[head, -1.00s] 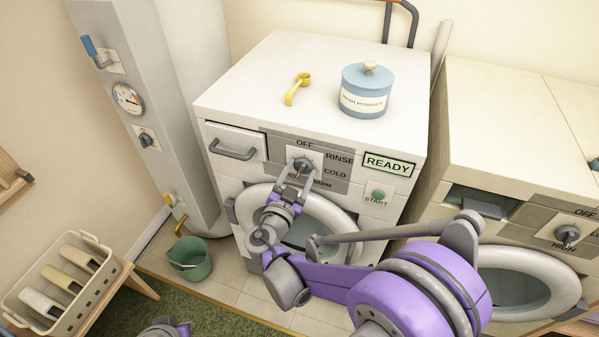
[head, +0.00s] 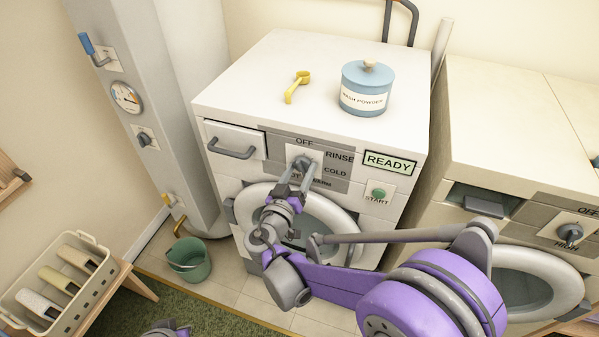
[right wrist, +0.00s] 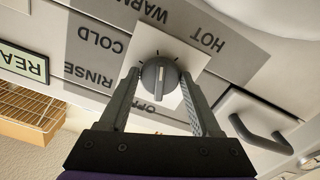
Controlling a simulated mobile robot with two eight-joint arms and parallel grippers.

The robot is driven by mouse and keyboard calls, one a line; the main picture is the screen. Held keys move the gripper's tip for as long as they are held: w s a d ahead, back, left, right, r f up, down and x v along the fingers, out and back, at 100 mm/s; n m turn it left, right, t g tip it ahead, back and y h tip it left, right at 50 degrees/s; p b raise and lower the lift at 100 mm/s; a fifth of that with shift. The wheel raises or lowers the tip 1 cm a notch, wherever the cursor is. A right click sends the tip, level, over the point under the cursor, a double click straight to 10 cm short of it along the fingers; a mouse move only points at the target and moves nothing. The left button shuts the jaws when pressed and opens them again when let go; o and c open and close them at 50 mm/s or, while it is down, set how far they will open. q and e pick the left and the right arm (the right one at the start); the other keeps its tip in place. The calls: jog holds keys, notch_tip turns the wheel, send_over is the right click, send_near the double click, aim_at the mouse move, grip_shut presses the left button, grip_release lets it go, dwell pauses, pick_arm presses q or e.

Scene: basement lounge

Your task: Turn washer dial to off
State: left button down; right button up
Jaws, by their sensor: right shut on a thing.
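The washer dial (head: 302,163) is a grey knob on a white plate on the front panel of the left washer (head: 236,90). In the right wrist view the dial (right wrist: 160,76) is seen upside down, with OFF below it, RINSE and COLD to the left, WARM and HOT above. Its light mark shows on the upper half of the knob, away from OFF; the exact setting is hard to tell. My right gripper (head: 296,178) is at the dial, its two fingers (right wrist: 160,82) shut on the knob from either side.
A READY display (head: 390,163) and green START button (head: 378,193) are right of the dial; a drawer handle (head: 231,150) is left. A blue powder jar (head: 366,88) and yellow scoop (head: 298,87) sit on top.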

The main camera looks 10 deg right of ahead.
jog(key=n, duration=0.4)
jog(key=shift+n+b, duration=0.3)
jog(key=shift+b, duration=0.05)
jog(key=n, duration=0.3)
jog(key=shift+r+n, duration=0.1)
jog(key=shift+n, duration=0.2)
jog(key=n+b, duration=0.1)
jog(key=n, duration=0.3)
jog(key=shift+n, duration=0.3)
jog(key=n, duration=0.3)
jog(key=shift+r+n, duration=0.1)
jog(key=shift+n, duration=0.2)
jog(key=n+b, duration=0.1)
jog(key=n, duration=0.7)
jog(key=n+b, duration=0.1)
jog(key=n, duration=0.2)
jog(key=shift+n, duration=2.2)
